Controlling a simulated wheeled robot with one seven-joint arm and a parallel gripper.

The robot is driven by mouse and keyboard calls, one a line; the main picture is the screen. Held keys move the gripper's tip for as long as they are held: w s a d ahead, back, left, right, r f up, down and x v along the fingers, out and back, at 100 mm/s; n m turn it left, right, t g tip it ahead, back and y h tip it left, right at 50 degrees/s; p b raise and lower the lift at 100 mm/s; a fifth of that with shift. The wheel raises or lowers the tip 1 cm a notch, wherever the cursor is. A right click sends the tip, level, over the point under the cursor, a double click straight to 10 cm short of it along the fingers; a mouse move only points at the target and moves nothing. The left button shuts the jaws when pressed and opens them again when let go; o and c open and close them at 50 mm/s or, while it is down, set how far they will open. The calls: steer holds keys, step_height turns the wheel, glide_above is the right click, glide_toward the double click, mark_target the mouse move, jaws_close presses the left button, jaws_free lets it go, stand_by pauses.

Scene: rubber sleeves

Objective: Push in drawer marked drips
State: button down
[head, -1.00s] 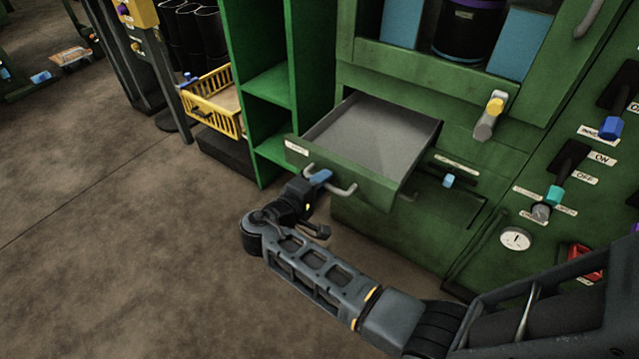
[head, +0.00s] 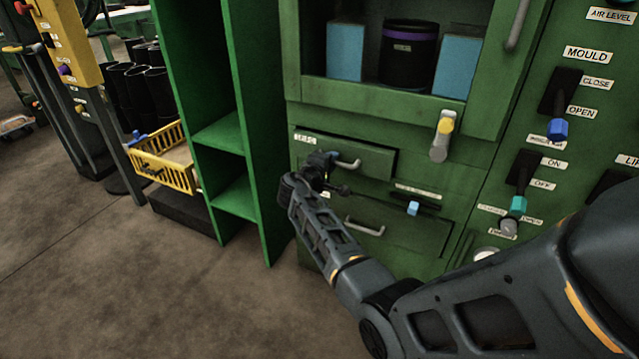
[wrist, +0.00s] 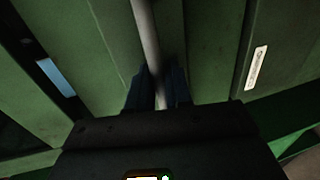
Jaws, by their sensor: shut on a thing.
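The drawer (head: 372,158) with a small label at its upper left is nearly flush in the green cabinet, its front still a little proud at the right side. The label's text is too small to read surely. My gripper (head: 322,160) is at the left part of the drawer's grey bar handle (head: 348,164). In the wrist view, the handle (wrist: 146,40) runs between the two dark fingers of my gripper (wrist: 158,88), which are shut on it. The label (wrist: 256,68) shows to the right there.
Below is another drawer (head: 400,228) with its own handle, shut. A blue-tipped lever (head: 413,208) sticks out between them at the right. Green open shelving (head: 217,135) and a yellow basket (head: 160,168) stand to the left. Levers line the right panel.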

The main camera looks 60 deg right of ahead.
steer(key=shift+r+b+x, duration=0.25)
steer(key=shift+b+x, duration=0.05)
steer(key=shift+x, duration=0.8)
steer(key=c, duration=1.2)
jaws_free()
steer(key=shift+d, duration=0.15)
steer(key=shift+c, duration=0.2)
steer(key=shift+r, duration=0.1)
steer(key=p+v, duration=0.1)
steer(key=v, duration=0.7)
steer(key=shift+f, duration=0.25)
steer(key=shift+f, duration=0.1)
